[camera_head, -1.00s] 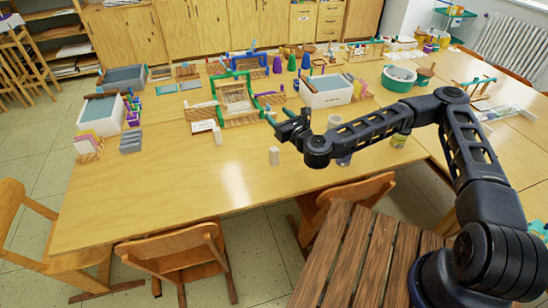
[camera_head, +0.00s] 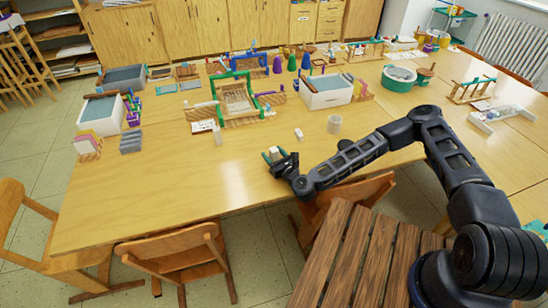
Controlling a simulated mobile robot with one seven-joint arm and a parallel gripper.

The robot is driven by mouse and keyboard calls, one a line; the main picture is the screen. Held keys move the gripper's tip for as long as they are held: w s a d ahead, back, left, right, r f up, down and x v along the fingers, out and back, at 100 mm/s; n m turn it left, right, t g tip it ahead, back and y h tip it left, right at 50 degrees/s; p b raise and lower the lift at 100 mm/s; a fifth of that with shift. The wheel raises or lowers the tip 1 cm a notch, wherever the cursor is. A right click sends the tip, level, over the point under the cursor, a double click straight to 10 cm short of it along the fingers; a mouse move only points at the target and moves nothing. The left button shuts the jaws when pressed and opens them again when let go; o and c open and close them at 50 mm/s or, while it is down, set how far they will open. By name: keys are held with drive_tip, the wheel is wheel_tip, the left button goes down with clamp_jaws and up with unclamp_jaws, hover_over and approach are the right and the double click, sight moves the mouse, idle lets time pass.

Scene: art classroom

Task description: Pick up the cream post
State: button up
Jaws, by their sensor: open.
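A small cream post (camera_head: 274,152) stands upright on the near half of the wooden table (camera_head: 190,180). My gripper (camera_head: 274,158) is low over the table at this post, its jaws open; the post's top shows at the fingertips. The lower part of the post is hidden by the gripper, and I cannot tell whether the fingers touch it. A small whitish block (camera_head: 299,133) sits behind and to the right of my gripper.
Behind are a green frame on a wooden base (camera_head: 238,98), a white bin (camera_head: 326,92) and a green bowl (camera_head: 398,78). The table's front left is clear. Chairs (camera_head: 172,258) stand at the front edge.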

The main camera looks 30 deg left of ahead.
drive_tip(key=shift+x, duration=0.85)
drive_tip(key=shift+d, duration=0.1)
drive_tip(key=shift+c, duration=0.4)
drive_tip(key=c, duration=1)
drive_tip(key=shift+c, duration=0.2)
drive_tip(key=shift+r, duration=0.1)
wheel_tip(320, 180, up, 20)
